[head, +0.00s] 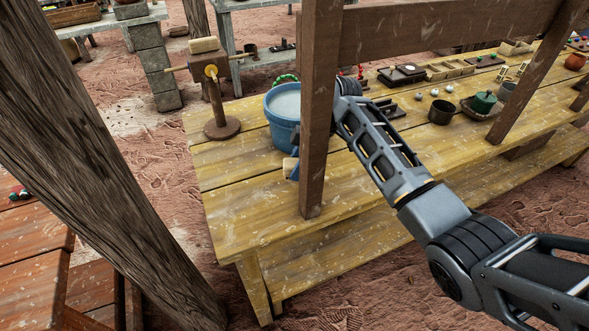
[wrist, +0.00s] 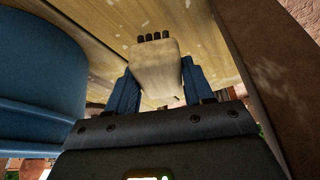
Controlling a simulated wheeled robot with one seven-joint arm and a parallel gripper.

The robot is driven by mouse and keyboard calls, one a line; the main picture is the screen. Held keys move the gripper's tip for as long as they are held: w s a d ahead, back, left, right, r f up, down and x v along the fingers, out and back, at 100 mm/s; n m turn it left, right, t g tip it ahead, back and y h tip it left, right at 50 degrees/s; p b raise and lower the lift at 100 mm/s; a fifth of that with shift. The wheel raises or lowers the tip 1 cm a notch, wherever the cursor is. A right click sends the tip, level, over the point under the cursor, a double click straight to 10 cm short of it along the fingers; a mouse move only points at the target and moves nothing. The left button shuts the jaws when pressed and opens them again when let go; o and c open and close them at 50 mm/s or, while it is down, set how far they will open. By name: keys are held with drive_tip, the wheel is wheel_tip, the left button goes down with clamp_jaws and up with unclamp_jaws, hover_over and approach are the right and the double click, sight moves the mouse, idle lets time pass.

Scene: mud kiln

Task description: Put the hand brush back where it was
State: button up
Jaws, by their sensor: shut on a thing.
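The hand brush (wrist: 156,68) has a pale wooden block with a row of dark bristles at its far end. My gripper (wrist: 158,82) is shut on it, with a blue finger on each side. In the head view a pale end of the brush (head: 289,163) and a blue finger of my gripper (head: 294,174) show just left of a wooden post, which hides the rest. They are over the yellow wooden table (head: 240,205), in front of the blue bucket (head: 281,128). I cannot tell whether the brush touches the tabletop.
The upright post (head: 316,120) stands close beside my gripper and hides part of it. The bucket (wrist: 40,85) is close on the left in the wrist view. A wooden stand (head: 216,100) is at the table's left. The front left tabletop is clear. Cups and trays lie right.

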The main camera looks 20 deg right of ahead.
drive_tip(key=shift+w+a, duration=0.15)
drive_tip(key=shift+a, duration=0.25)
drive_tip(key=shift+f, duration=0.15)
drive_tip(key=shift+f+p, duration=0.4)
drive_tip(key=shift+f, duration=1.25)
drive_tip(key=o, duration=1)
drive_tip(key=shift+f, duration=0.1)
